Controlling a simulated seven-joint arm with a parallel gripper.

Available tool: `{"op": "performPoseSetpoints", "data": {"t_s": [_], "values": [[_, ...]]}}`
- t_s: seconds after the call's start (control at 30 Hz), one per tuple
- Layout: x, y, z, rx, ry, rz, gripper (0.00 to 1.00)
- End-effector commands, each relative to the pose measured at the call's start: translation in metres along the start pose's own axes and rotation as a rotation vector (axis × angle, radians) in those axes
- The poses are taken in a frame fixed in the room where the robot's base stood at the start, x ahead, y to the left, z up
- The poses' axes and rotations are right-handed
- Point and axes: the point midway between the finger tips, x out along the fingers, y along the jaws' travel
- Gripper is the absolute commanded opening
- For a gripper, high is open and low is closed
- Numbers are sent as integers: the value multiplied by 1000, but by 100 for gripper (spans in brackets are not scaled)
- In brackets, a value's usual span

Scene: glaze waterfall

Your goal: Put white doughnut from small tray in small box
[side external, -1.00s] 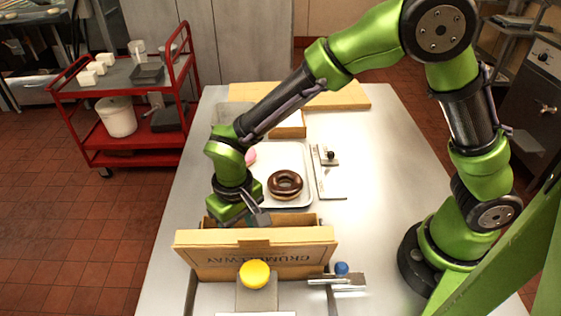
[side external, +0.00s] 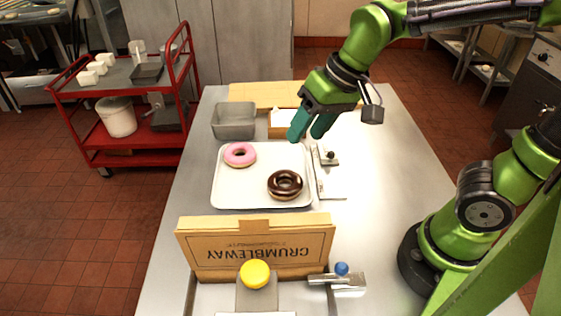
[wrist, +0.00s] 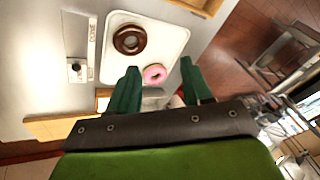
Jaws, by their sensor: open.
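My gripper (side external: 308,133) is open and empty, with its teal fingers pointing down over the back right of the white tray; its fingers also show in the wrist view (wrist: 159,68). The tray (side external: 232,197) holds a pink-iced doughnut (side external: 240,155) and a chocolate-iced doughnut (side external: 285,185). I cannot make out a white doughnut. A small brown box (side external: 283,130) stands behind the tray, partly hidden by my gripper, with something white and unclear inside. A cardboard box marked CRUMBLEWAY (side external: 255,250) stands in front; its inside is hidden.
A grey metal pan (side external: 234,121) stands at the back left, beside the small brown box. A wooden board (side external: 262,92) lies at the far edge. A small black-knobbed fixture (side external: 328,157) is right of the tray.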

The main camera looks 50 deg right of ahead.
Motion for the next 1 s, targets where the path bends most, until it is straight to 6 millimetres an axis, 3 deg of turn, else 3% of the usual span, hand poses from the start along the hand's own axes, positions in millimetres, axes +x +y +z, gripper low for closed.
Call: {"op": "performPoseSetpoints", "data": {"t_s": [0.03, 0.1, 0.3, 1.0], "values": [[-16, 14, 4, 27, 59, -17, 49], [-30, 29, 11, 48, 123, -31, 49], [-49, 53, 26, 79, 243, -43, 49], [-52, 57, 30, 83, 267, -45, 49]]}}
